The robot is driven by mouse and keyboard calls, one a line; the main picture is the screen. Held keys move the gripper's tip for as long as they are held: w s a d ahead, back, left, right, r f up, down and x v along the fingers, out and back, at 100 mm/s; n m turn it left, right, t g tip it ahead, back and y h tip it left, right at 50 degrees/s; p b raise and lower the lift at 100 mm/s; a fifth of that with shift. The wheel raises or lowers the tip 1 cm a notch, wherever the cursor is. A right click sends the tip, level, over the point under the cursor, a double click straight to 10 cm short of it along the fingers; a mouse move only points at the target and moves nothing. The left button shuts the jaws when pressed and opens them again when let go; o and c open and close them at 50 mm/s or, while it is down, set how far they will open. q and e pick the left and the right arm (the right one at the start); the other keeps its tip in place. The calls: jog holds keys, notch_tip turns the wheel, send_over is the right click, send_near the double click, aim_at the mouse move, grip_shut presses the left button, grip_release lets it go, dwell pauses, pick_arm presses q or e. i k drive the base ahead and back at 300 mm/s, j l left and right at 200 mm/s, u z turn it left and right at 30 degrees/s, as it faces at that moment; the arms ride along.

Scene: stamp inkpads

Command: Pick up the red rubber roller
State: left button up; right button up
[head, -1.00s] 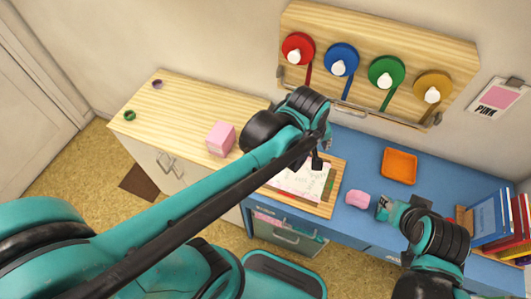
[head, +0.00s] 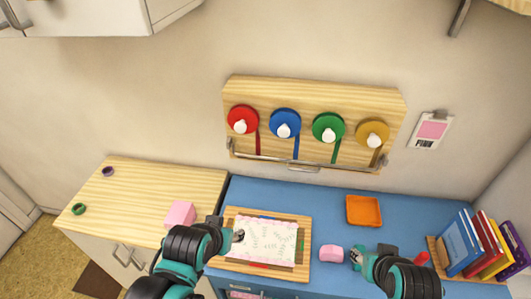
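A small red piece (head: 421,259), perhaps the red rubber roller, shows on the blue counter just right of my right forearm; the arm may hide part of it. My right gripper (head: 357,257) is low over the counter, just right of a pink block (head: 331,254), and appears apart from it. My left gripper (head: 239,235) is at the left edge of the patterned paper (head: 267,240) on the wooden board (head: 305,222). Both grippers are too small to tell open from shut. Red, blue and green strips show around the paper's edges.
An orange tray (head: 363,211) sits at the back of the blue counter (head: 335,199). Books (head: 475,245) stand at the right. A pink cube (head: 180,214) is on the wooden cabinet top. A wall rack (head: 315,105) holds red, blue, green and yellow discs.

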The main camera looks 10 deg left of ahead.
aim_at(423, 257)
jog(key=k+l+z, duration=0.1)
jog(key=l+z, duration=0.35)
jog(key=k+l+z, duration=0.1)
jog(key=l+z, duration=0.15)
jog(key=z, duration=0.25)
jog(key=u, duration=1.3)
jog(key=z, duration=1.3)
jog(key=i+l+z, duration=0.15)
jog(key=i+l+u, duration=0.1)
jog(key=i+u, duration=0.2)
jog(key=i+l+u, duration=0.25)
jog(key=i+j, duration=0.05)
